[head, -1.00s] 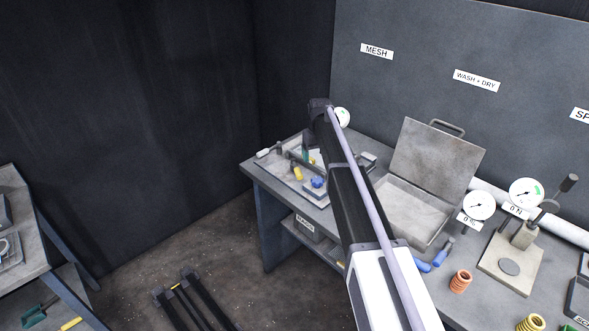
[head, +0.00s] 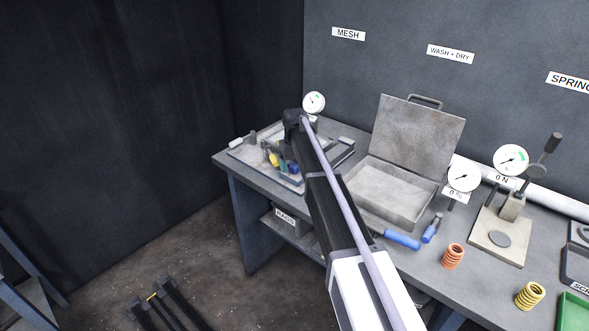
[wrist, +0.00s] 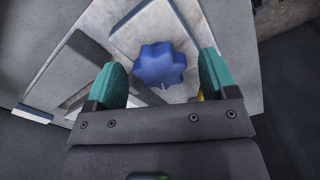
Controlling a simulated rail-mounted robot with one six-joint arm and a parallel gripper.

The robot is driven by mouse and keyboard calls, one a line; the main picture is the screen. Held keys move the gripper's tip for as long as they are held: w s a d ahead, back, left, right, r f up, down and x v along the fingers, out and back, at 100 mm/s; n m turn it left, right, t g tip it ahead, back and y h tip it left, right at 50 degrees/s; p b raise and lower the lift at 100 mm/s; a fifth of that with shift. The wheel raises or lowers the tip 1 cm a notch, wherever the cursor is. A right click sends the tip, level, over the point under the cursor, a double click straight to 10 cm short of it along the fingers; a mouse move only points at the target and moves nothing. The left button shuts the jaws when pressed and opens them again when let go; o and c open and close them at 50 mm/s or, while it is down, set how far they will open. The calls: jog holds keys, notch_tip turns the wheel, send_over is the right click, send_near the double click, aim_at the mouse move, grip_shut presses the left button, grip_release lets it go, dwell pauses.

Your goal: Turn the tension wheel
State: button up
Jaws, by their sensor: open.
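The tension wheel looks to be the blue lobed knob (wrist: 160,64) in the wrist view, set on a pale plate. My gripper (wrist: 162,72) is open, with its two teal fingers on either side of the knob. I cannot tell from this view how far the fingertips are above it. In the head view the knob (head: 293,169) shows small beside my gripper, on the tray fixture at the bench's left end. My arm hides part of that fixture.
An open grey case (head: 398,198) stands right of my arm. A round gauge (head: 314,102) rises behind the fixture. Blue-handled tools (head: 402,240), an orange spring (head: 453,256), a yellow spring (head: 529,295) and a press stand (head: 500,238) sit further right on the bench.

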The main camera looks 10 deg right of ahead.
jog(key=shift+c, duration=0.3)
jog(key=c, duration=0.8)
jog(key=shift+n, duration=0.4)
